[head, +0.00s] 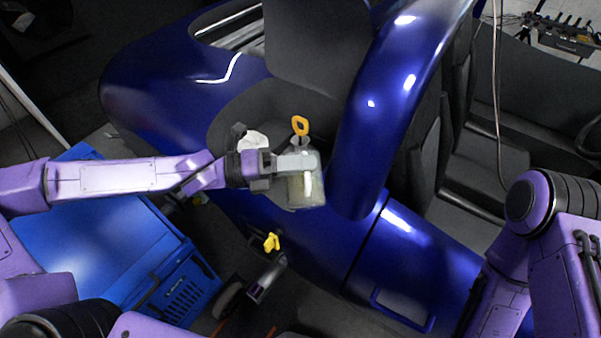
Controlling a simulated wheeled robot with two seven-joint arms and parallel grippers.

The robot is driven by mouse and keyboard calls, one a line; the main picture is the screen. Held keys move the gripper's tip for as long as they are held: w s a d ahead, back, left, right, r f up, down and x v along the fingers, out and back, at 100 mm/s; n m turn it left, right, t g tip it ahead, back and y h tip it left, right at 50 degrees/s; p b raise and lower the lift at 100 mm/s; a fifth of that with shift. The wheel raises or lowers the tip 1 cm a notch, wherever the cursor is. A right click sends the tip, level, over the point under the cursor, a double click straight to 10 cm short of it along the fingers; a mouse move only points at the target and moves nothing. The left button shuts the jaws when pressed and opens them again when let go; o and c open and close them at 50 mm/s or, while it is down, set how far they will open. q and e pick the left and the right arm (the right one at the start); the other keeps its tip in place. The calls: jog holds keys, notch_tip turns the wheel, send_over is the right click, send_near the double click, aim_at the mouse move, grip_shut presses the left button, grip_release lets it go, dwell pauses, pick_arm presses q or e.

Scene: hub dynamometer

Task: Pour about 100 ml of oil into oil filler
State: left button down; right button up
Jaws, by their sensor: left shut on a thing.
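My left gripper (297,163) comes in from the left and is shut on a small translucent, greyish-yellow container (306,190). The container looks roughly upright and is held in front of the dark seat-like area of the blue vehicle body. I cannot tell how much oil is inside. A yellow ring-shaped handle (300,125) shows just above the gripper; I cannot tell what it belongs to. A white object (254,141) shows behind the gripper's wrist. I cannot make out the oil filler. My right gripper is not in view; only its arm shows at the right.
The glossy blue vehicle body (160,90) fills the middle, with a thick blue arch (385,110) just right of the container. A blue crate (180,285) stands at lower left. A yellow-handled part (271,242) is below the gripper. A cable (497,90) hangs at right.

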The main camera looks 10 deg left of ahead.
aim_at(303, 196)
pick_arm(q)
jog(key=shift+w+a+r+n+p, duration=0.2)
jog(key=shift+w+r+n+p, duration=0.35)
jog(key=shift+p, duration=0.55)
dwell(0.6)
jog(key=shift+w+a+f+n+p, duration=0.15)
jog(key=shift+w+a+n+p, duration=0.2)
jog(key=shift+w+n+p, duration=0.7)
